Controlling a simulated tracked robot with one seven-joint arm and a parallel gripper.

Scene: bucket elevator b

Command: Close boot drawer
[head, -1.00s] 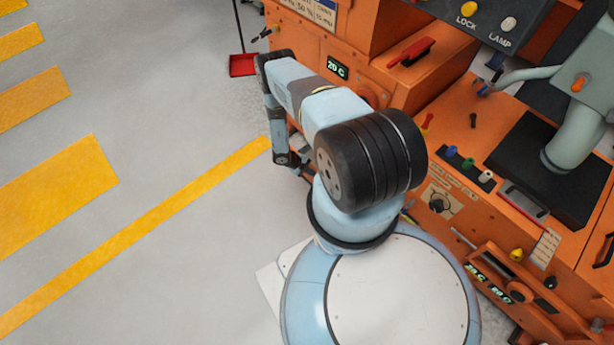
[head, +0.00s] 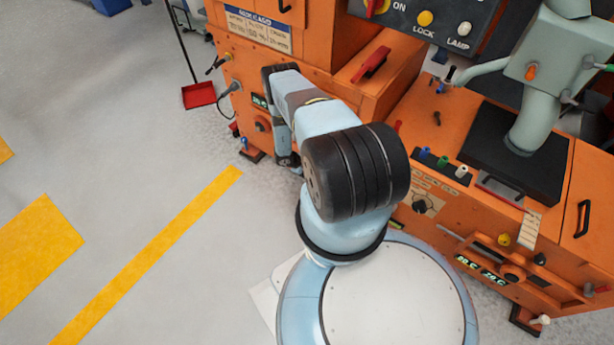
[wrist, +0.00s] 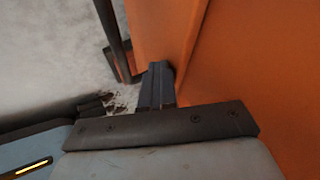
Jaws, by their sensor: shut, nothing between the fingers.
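In the wrist view, my gripper (wrist: 157,85) is shut and empty, its dark fingers pressed together. The fingertips are close to an orange panel (wrist: 160,30); I cannot tell whether they touch it. A black bar handle (wrist: 116,40) stands along the left edge of that panel, left of and beyond the fingers. The panel may be the boot drawer, but no label shows. A second orange face (wrist: 255,60) runs along the right, past an edge.
The orange machine (head: 320,45) fills the upper right, with a red lever (head: 371,65), a control panel (head: 430,18) and a grey-green post (head: 535,100). A red dustpan (head: 198,95) lies on the floor at left. The floor left of my base is clear.

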